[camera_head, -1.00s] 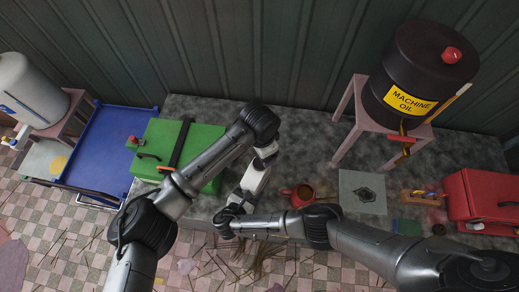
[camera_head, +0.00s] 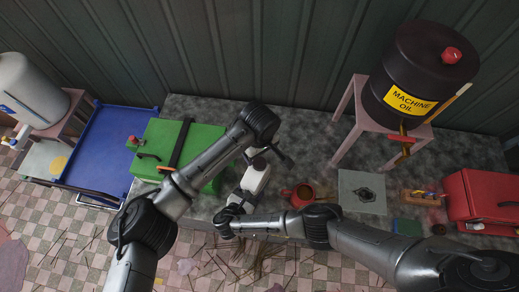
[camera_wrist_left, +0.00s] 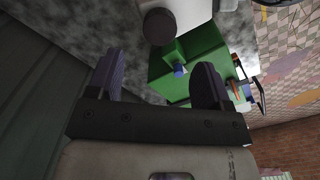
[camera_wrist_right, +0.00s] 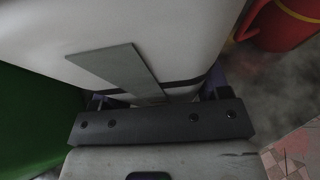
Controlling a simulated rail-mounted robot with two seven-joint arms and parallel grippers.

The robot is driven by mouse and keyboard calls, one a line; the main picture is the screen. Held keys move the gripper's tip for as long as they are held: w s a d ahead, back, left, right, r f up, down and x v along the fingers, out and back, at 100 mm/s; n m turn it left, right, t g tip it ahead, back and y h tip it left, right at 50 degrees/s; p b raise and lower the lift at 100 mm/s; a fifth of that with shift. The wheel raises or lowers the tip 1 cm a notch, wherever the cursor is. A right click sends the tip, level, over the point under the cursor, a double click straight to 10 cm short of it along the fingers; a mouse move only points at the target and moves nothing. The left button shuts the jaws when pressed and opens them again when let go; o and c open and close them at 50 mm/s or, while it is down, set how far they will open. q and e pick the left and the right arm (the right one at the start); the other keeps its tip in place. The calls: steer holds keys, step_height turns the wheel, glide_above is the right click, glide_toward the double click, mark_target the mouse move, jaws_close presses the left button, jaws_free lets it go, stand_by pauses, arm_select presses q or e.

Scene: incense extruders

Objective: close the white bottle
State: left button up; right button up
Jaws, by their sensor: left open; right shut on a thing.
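The white bottle (camera_head: 255,180) stands at the front of the grey worktop, slightly tilted in the head view. A dark round cap (camera_head: 259,163) sits on its top; whether it is fully tight cannot be told. My left gripper (camera_head: 269,155) is open and empty just above and behind the cap, apart from it. In the left wrist view the cap (camera_wrist_left: 160,25) lies beyond the spread fingers (camera_wrist_left: 155,72), at the bottle's end (camera_wrist_left: 192,12). My right gripper (camera_head: 238,202) is shut on the bottle's lower body, whose white side (camera_wrist_right: 150,30) fills the right wrist view.
A green box (camera_head: 200,140) stands left of the bottle and a red pot (camera_head: 300,196) close to its right. A black machine oil drum (camera_head: 420,65) on a stool (camera_head: 345,120) is behind right. A red toolbox (camera_head: 485,200) is far right.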

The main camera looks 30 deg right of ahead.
mark_target(259, 163)
arm_select(q)
steer(key=shift+n, duration=0.3)
steer(key=shift+f, duration=4)
steer(key=c, duration=1)
